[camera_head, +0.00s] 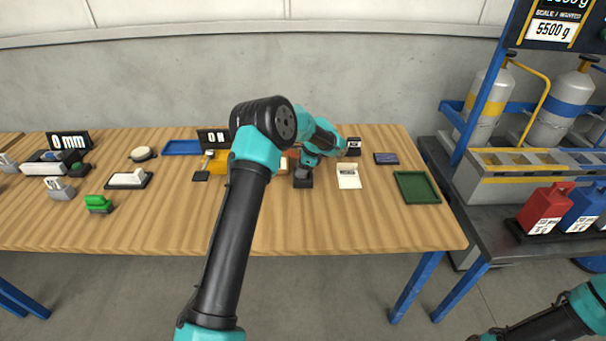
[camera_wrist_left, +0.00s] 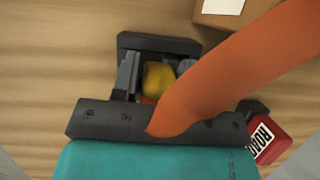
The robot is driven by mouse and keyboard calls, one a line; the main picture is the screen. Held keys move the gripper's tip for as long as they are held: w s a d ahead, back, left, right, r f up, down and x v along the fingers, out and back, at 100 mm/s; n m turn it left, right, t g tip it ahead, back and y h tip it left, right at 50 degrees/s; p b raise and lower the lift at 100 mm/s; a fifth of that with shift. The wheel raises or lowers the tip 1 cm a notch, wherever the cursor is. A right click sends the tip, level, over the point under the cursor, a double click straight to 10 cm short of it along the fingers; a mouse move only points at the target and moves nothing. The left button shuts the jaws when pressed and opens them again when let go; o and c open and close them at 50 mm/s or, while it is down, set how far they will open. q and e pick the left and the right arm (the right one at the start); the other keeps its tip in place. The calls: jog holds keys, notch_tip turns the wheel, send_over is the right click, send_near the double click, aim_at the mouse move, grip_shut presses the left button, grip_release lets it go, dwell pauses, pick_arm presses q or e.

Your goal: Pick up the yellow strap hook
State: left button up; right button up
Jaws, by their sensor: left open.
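In the left wrist view a small yellow piece (camera_wrist_left: 157,78), likely the yellow strap hook, shows between the fingers of my left gripper (camera_wrist_left: 155,72). The jaws are open around it, and I cannot tell whether either finger touches it. A wide orange strap (camera_wrist_left: 235,75) crosses in front of the gripper and hides part of the right finger. A dark block (camera_wrist_left: 160,42) lies just beyond the fingertips. In the head view my left gripper (camera_head: 304,176) points down at the table, and the hook cannot be made out there. My right gripper is out of view.
The wooden table (camera_head: 370,230) holds a white card stand (camera_head: 348,177) and a green tray (camera_head: 416,187) right of the gripper. A yellow item (camera_head: 217,163) stands left of my arm. A red labelled item (camera_wrist_left: 268,138) is near the gripper. The table's front right is clear.

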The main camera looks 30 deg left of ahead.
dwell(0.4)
pick_arm(q)
jog(key=c, duration=0.6)
jog(key=shift+r, duration=0.2)
jog(key=shift+r, duration=0.2)
notch_tip(320, 180, up, 3)
jog(key=shift+f, duration=0.15)
jog(key=s+d+r, duration=0.1)
jog(key=s+d, duration=0.7)
jog(key=s, duration=0.5)
jog(key=shift+s+d+r, duration=0.25)
jog(key=shift+s, duration=0.05)
